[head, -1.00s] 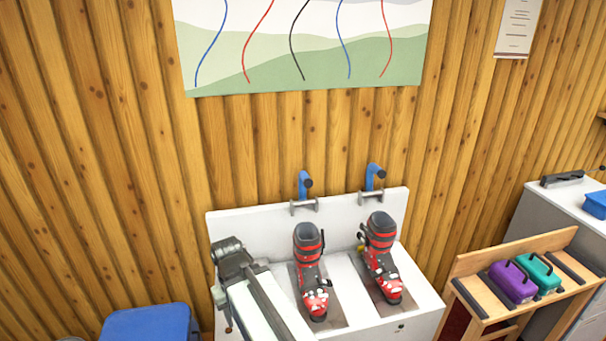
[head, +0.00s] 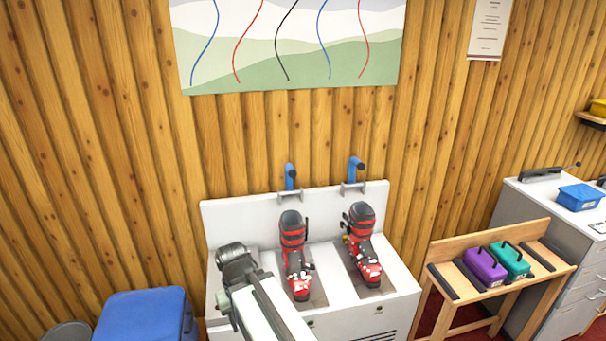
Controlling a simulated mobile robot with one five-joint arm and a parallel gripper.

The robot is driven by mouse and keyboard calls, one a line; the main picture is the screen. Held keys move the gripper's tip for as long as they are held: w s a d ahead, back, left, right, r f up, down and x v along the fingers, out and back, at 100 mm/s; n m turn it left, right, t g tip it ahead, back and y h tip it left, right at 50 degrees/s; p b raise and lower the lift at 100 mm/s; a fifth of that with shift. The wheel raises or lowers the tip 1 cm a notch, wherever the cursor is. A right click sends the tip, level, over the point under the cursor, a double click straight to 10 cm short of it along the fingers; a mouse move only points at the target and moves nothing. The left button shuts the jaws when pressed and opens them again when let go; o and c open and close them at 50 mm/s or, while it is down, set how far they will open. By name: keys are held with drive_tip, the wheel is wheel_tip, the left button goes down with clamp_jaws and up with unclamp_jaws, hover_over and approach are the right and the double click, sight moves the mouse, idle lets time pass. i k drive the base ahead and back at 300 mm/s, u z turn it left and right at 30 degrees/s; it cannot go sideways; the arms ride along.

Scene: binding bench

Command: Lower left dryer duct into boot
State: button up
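The left dryer duct (head: 290,177) is a blue pipe with a dark end, standing raised in a bracket on the dryer's white back panel. The left boot (head: 294,255), black with red bands, stands upright below it on the white dryer (head: 390,302). The right duct (head: 355,170) is also raised, above the matching right boot (head: 363,245). My arm reaches in from the bottom, left of the left boot. The dark end part of my gripper (head: 237,264) is beside the boot, apart from the duct. Its fingers cannot be made out.
A blue bin (head: 147,316) stands left of the dryer. A wooden bench (head: 484,243) to the right holds a purple box (head: 485,265) and a teal box (head: 511,259). A grey cabinet (head: 545,202) stands behind it. Log wall closes the back.

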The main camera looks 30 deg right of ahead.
sight(290, 172)
drive_tip(key=u, duration=0.45)
drive_tip(key=i, duration=1.2)
drive_tip(key=u, duration=0.2)
